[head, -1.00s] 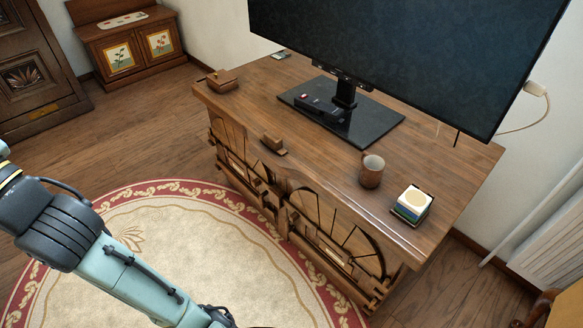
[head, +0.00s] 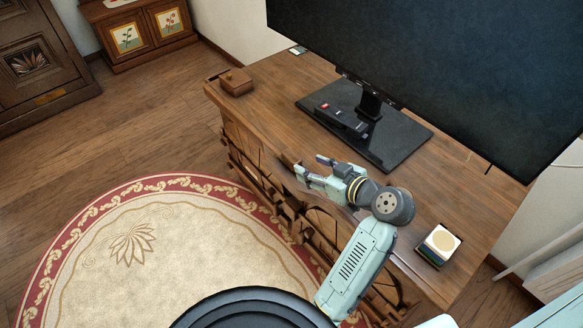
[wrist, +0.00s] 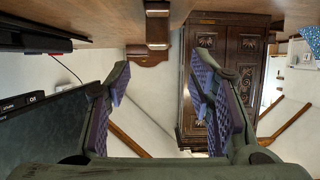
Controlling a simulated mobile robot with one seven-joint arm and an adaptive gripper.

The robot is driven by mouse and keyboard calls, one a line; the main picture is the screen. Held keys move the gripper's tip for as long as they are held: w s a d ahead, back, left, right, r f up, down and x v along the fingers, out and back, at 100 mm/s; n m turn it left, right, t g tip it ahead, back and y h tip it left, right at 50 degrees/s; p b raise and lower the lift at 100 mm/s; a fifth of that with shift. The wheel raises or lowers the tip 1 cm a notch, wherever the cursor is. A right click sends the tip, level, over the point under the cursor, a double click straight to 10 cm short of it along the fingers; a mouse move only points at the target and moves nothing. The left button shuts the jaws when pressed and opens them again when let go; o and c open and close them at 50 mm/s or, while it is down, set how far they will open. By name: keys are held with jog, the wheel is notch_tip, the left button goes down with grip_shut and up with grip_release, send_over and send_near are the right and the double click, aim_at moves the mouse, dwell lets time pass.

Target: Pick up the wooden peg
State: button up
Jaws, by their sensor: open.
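The wooden peg, a small brown block-like piece (head: 288,160), sits at the front edge of the wooden cabinet top (head: 262,108), just beyond my fingertips. The wrist view is upside down and shows the peg (wrist: 158,26) at the top centre, ahead of the gap between my fingers. My gripper (head: 312,167) is open and empty, low over the cabinet's front edge and pointing at the peg. Its two purple-padded fingers spread wide in the wrist view (wrist: 158,75). The peg appears apart from both fingers.
A monitor (head: 430,75) on a black base (head: 395,148) stands behind my gripper, with a dark device (head: 341,119) on the base. A wooden box (head: 235,82) sits at the cabinet's far left end. Stacked coasters (head: 440,243) stand at right. A round rug (head: 130,250) covers the floor.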

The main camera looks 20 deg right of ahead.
aim_at(294, 157)
jog(key=p+x, duration=0.2)
jog(key=x, duration=0.8)
jog(key=shift+d+f, duration=0.1)
jog(key=shift+c, duration=0.5)
grip_shut()
